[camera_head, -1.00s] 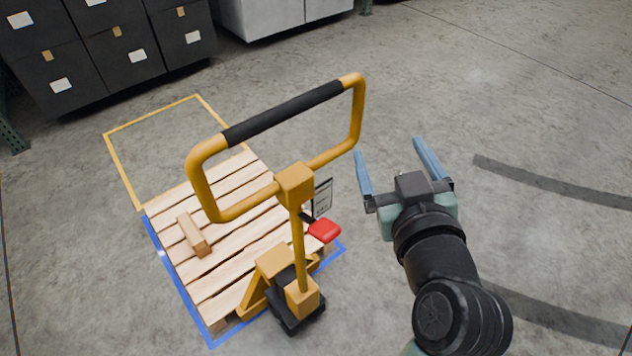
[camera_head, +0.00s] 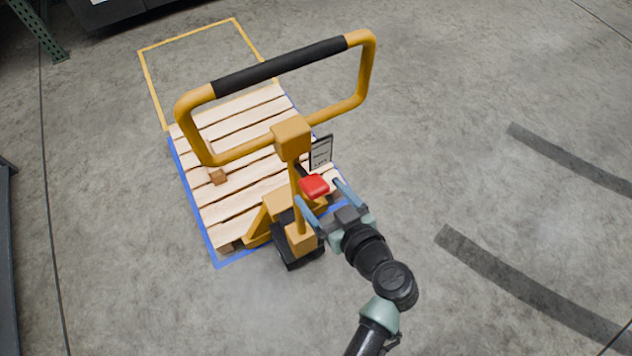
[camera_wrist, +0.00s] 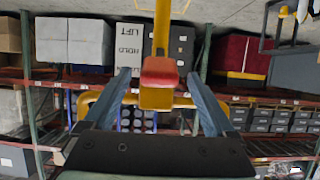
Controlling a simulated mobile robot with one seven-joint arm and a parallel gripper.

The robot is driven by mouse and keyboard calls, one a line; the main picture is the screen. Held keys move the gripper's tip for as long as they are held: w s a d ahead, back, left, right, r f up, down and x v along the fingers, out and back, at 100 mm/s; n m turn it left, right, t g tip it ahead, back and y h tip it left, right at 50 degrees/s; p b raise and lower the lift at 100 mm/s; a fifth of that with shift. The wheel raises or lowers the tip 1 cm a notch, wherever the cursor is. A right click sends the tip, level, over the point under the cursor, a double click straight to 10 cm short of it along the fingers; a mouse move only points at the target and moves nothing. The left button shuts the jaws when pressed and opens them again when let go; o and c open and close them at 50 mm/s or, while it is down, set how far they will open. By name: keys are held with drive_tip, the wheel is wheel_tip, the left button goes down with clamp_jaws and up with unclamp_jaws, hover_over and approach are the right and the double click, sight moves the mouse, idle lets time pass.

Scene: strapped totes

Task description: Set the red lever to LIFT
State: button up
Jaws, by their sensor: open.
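The red lever (camera_head: 313,184) sticks out to the right of the yellow post of the pallet jack (camera_head: 291,141), below its loop handle. My gripper (camera_head: 319,192) is open, its two blue fingers on either side of the lever. In the wrist view the red lever (camera_wrist: 160,71) is centred between the spread fingers (camera_wrist: 159,75), with a gap visible on both sides. In the wrist view the words LIFT and HOLD read to the left of the lever. Which mark the lever stands at, I cannot tell.
The jack stands at a wooden pallet (camera_head: 225,121) inside a blue floor outline. The handle loop (camera_head: 369,75) rises above the lever.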

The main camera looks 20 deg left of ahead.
sight(310, 181)
drive_tip(key=shift+x, duration=1.45)
drive_tip(key=shift+c, duration=0.2)
clamp_jaws()
